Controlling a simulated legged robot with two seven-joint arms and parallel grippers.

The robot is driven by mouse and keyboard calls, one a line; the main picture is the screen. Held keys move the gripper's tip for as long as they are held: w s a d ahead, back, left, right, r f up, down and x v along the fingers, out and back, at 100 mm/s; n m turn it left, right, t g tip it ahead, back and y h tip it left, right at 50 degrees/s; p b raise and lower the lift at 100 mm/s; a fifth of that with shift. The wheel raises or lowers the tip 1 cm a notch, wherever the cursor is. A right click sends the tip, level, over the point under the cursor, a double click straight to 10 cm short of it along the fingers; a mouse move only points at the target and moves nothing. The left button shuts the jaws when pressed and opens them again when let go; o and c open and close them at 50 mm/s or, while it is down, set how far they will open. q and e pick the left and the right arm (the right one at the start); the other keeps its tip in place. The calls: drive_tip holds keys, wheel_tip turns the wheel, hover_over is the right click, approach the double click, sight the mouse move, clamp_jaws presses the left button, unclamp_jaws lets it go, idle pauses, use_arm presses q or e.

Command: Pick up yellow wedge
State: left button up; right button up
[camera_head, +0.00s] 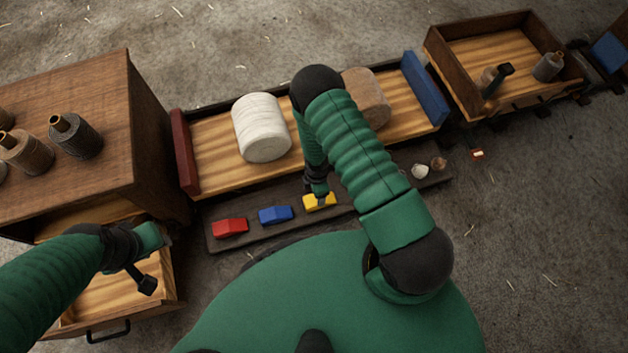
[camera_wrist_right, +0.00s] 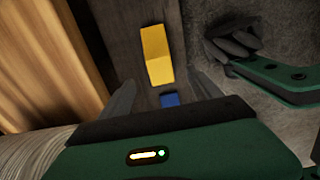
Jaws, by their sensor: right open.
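The yellow wedge (camera_head: 319,201) lies on a dark narrow shelf, at the right of a blue wedge (camera_head: 275,214) and a red wedge (camera_head: 230,227). My right gripper (camera_head: 319,194) is over the yellow wedge and partly covers it. In the right wrist view, the yellow wedge (camera_wrist_right: 157,57) lies ahead of my right gripper's spread fingers (camera_wrist_right: 160,98), which are open and empty. The blue wedge (camera_wrist_right: 170,100) shows beyond the palm edge. My left gripper (camera_head: 156,264) is open and empty, above an open drawer at the left.
The dark shelf (camera_head: 215,243) runs along a wooden wagon bed holding a white roll (camera_head: 262,128) and a tan roll (camera_head: 366,97). Small pale and brown lumps (camera_head: 420,171) lie right of the yellow wedge.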

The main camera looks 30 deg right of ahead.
drive_tip(key=f, duration=0.2)
drive_tip(key=f+b, duration=0.1)
drive_tip(key=f, duration=0.1)
drive_tip(key=f+b, duration=0.1)
drive_tip(key=f, duration=0.1)
drive_tip(key=shift+d+f, duration=0.2)
drive_tip(key=shift+d, duration=0.05)
wheel_tip(320, 180, down, 5)
drive_tip(key=b, duration=0.4)
drive_tip(key=shift+b, duration=0.4)
drive_tip(key=shift+d+r, duration=0.1)
drive_tip(key=shift+r, duration=0.1)
drive_tip(key=shift+c, duration=0.7)
use_arm(q)
drive_tip(key=s+x, duration=0.1)
drive_tip(key=x, duration=0.6)
drive_tip(key=shift+s+d+f, duration=0.25)
drive_tip(key=shift+f, duration=0.15)
use_arm(e)
clamp_jaws()
